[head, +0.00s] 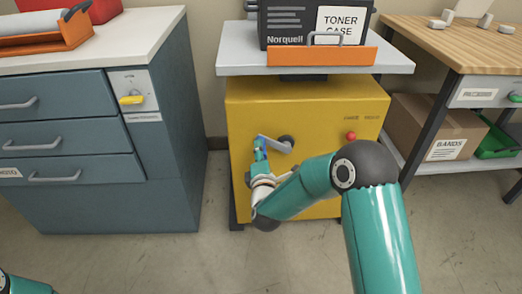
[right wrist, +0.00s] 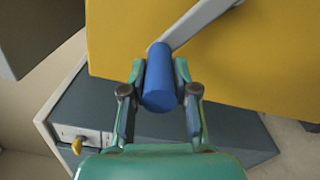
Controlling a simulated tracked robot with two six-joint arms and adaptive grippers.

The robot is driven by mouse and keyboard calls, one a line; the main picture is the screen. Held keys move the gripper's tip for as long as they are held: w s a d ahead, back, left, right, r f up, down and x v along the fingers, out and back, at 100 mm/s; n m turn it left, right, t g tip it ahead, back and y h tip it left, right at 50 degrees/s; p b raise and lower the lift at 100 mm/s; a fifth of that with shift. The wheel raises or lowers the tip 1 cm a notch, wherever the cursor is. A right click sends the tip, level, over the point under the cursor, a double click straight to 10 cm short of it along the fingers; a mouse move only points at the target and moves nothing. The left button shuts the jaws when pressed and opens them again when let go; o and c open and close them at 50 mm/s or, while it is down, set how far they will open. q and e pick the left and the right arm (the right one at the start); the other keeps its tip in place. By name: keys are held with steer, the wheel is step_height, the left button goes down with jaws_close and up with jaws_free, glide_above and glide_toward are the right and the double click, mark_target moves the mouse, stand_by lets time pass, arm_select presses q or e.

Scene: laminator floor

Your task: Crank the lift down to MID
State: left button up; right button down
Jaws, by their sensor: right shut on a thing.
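The lift is a yellow cabinet (head: 310,110) with a pale grey top plate (head: 235,52). A grey crank arm (head: 273,144) sits on its front and points left from a dark hub (head: 287,143). My right gripper (head: 260,150) is at the crank's outer end. In the right wrist view the gripper (right wrist: 160,85) is shut on the blue crank handle (right wrist: 159,82), with a finger on each side. The crank arm (right wrist: 190,25) runs up and right from the handle. My left gripper is not in view. No MID mark can be read.
A toner case (head: 315,22) stands on the lift top behind an orange lip (head: 322,56). A red knob (head: 351,136) is on the cabinet's right. A blue-grey drawer unit (head: 170,140) stands left, and a wooden bench (head: 440,38) right. The floor (head: 150,262) in front is clear.

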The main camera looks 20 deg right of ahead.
steer(key=shift+s+f, duration=0.1)
steer(key=shift+f, duration=0.2)
steer(key=c, duration=0.9)
jaws_free()
steer(key=shift+r, duration=0.1)
steer(key=v, duration=1.2)
